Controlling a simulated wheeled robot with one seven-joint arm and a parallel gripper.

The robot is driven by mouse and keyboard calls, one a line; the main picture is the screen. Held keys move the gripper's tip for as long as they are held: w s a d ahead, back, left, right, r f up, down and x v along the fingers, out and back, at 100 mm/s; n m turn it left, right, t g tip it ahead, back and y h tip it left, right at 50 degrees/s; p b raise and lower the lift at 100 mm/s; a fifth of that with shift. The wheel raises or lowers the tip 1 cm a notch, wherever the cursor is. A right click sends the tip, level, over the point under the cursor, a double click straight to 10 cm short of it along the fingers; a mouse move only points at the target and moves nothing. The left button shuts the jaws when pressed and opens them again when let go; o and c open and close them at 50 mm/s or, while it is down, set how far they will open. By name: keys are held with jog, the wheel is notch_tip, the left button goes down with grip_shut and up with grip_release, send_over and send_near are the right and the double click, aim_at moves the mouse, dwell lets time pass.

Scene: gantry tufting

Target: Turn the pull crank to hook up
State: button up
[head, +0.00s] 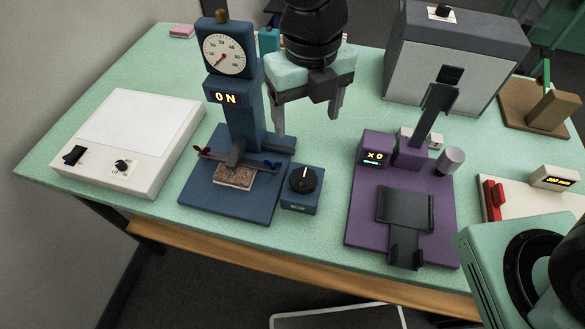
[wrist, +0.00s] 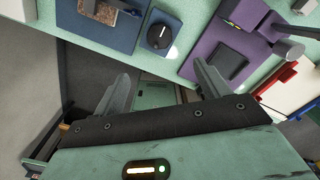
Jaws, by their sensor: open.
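A blue press-like stand (head: 238,120) has a round gauge (head: 223,54) with a red needle and a display reading ON. A red-brown carpet sample (head: 234,175) lies on its base under a dark cross bar with red and blue wing ends. Beside it, a small blue box (head: 299,203) carries a round black knob (head: 304,179), possibly the pull crank; no other crank is clearly labelled. The knob also shows in the wrist view (wrist: 159,36). My gripper (head: 307,126) is open and empty above the table, behind and above the knob; its fingers (wrist: 161,72) touch nothing.
A purple device (head: 358,220) with an x0 display, upright dark arm and grey cylinder (head: 451,160) stands to the right. A white switch box (head: 130,142) is at left, a grey cabinet (head: 450,60) behind. Bare green table (head: 330,160) separates the blue and purple devices.

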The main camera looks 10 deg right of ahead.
aim_at(303, 177)
notch_tip(303, 177, down, 17)
jog(key=shift+f+p, duration=0.2)
jog(key=shift+p, duration=0.65)
jog(key=c, duration=1)
